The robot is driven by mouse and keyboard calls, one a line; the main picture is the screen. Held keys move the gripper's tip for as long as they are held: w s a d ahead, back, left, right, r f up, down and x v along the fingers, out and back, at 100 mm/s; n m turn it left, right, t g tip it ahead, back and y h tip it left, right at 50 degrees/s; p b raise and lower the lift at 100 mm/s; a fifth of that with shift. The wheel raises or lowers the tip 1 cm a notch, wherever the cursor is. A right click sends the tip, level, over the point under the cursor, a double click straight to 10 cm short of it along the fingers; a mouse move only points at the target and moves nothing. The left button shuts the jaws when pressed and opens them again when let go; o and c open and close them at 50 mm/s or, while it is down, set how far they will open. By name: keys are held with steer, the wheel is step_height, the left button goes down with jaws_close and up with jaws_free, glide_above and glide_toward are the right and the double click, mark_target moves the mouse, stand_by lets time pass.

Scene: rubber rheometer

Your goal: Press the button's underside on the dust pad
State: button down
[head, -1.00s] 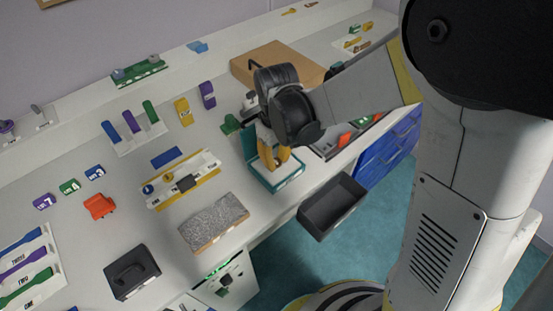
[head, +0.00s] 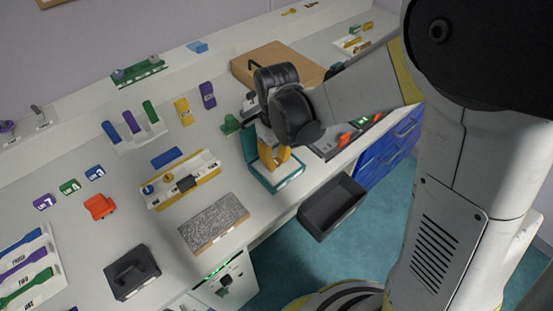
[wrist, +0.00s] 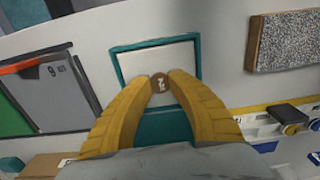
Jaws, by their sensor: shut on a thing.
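My gripper (wrist: 158,83) is shut on a small round brown button (wrist: 159,84) with pale markings on its face. The dust pad (wrist: 157,57) is the white sheet inside the teal frame (wrist: 116,68). The box also shows in the head view (head: 288,181), with its teal lid raised at the back.
A grey speckled block (head: 213,222) lies left of the box. A yellow-edged white fixture (head: 181,180) stands behind that block. An open dark bin (head: 331,207) is off the bench's front edge. A cardboard box (head: 277,66) stands behind my gripper.

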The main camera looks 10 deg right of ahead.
steer(key=shift+r+p, duration=2.4)
steer(key=shift+r, duration=0.95)
